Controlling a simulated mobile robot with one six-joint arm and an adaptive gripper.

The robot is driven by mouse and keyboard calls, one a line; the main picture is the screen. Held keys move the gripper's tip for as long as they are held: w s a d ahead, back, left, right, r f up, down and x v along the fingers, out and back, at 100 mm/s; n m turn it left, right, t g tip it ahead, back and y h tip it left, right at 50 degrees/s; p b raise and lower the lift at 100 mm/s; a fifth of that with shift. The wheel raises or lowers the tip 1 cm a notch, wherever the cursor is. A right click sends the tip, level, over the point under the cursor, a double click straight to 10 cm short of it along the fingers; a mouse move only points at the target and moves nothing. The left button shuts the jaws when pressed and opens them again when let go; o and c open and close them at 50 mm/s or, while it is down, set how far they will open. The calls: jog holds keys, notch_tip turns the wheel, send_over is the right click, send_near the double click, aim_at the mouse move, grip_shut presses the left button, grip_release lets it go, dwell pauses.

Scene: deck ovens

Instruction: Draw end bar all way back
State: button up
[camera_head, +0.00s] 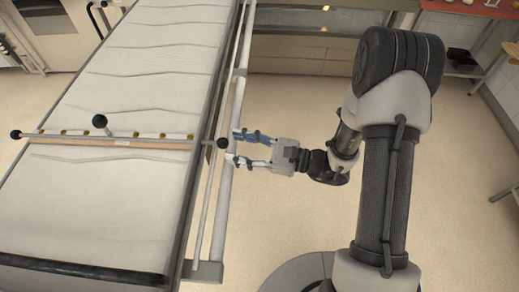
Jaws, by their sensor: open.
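The end bar (75,141) lies across the pale canvas belt (120,220) of a long loader. It has a wooden strip, several brass-coloured fittings and black ball knobs: one at its left end (15,134), one raised on a stem (99,121) and one at its right end (222,143). My gripper (233,146) is open at the loader's right side, fingers pointing left. The right end knob is just past the fingertips, in line with the gap between them. I cannot tell whether they touch it. Nothing is held.
Metal side rails (236,90) run along the loader's right edge, close under my gripper. A dark crossbar (80,268) spans the loader's near end. Deck ovens (310,45) stand at the back, and a red-topped table (470,8) at the back right.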

jog(key=v, duration=0.7)
jog(key=shift+d, duration=0.1)
jog(key=s+a+r+n+g+h, duration=0.1)
jog(key=s+r+n+g+h, duration=0.7)
jog(key=s+n, duration=0.5)
jog(key=s+d+r+n+t+h, duration=0.4)
jog(key=d+r+n+t+h, duration=0.2)
jog(key=d+h, duration=0.3)
jog(key=d+r+t, duration=0.1)
jog(key=d, duration=0.2)
jog(key=shift+r+t, duration=0.25)
jog(key=shift+t, duration=0.15)
jog(key=shift+c, duration=0.3)
